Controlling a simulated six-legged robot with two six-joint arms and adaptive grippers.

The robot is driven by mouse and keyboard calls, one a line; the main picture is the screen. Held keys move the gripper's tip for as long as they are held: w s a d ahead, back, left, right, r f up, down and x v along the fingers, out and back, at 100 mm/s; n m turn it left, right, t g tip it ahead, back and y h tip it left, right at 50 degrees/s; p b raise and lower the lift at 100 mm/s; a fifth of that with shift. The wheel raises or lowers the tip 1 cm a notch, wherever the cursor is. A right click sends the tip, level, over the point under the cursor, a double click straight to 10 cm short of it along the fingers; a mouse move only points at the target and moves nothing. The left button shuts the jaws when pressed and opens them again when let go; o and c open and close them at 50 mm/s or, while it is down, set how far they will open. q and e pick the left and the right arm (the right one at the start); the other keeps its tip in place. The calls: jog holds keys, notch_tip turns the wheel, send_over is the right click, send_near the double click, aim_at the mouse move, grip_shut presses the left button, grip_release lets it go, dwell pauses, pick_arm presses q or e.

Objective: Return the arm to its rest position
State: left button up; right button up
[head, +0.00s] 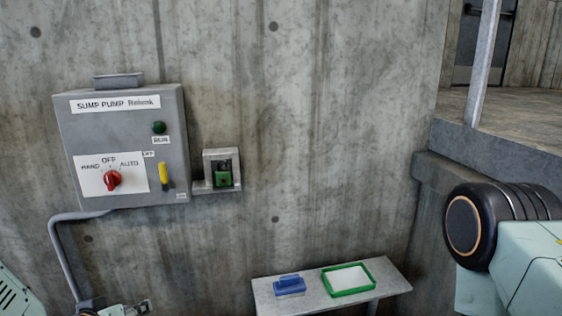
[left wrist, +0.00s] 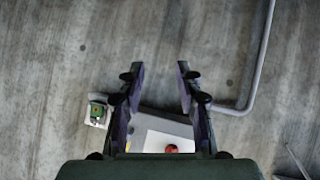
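My left gripper (head: 138,308) shows only in part at the bottom left edge of the head view, below the pump control box. In the left wrist view, its two fingers (left wrist: 160,70) stand apart with nothing between their tips, facing the concrete wall. My right gripper is out of both views; only dark and pale green links of my right arm show at the right edge of the head view.
The grey control box (head: 125,147) has a red knob (head: 112,180) and yellow lever (head: 163,175). A small green-fronted unit (head: 222,178) is beside it. A shelf (head: 388,283) holds a blue block (head: 289,286) and green-rimmed tray (head: 371,284). A conduit (head: 62,258) runs below the box.

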pick_arm(q)
jog(key=s+d+f+m+g+b, duration=0.1)
jog(key=s+d+f+g+b, duration=0.1)
jog(key=s+f, duration=0.8)
jog(key=s+d+f+m+g+b, duration=0.1)
jog(key=s+f+g+b, duration=0.3)
jog(key=s+f, duration=0.6)
jog(key=s+d+f+m+g+b, duration=0.1)
jog(key=s+d+f+g+b, duration=0.2)
jog(key=s+f, duration=0.7)
jog(key=shift+d+g+b, duration=0.4)
jog(key=shift+d+g, duration=0.05)
jog(key=shift+g, duration=0.55)
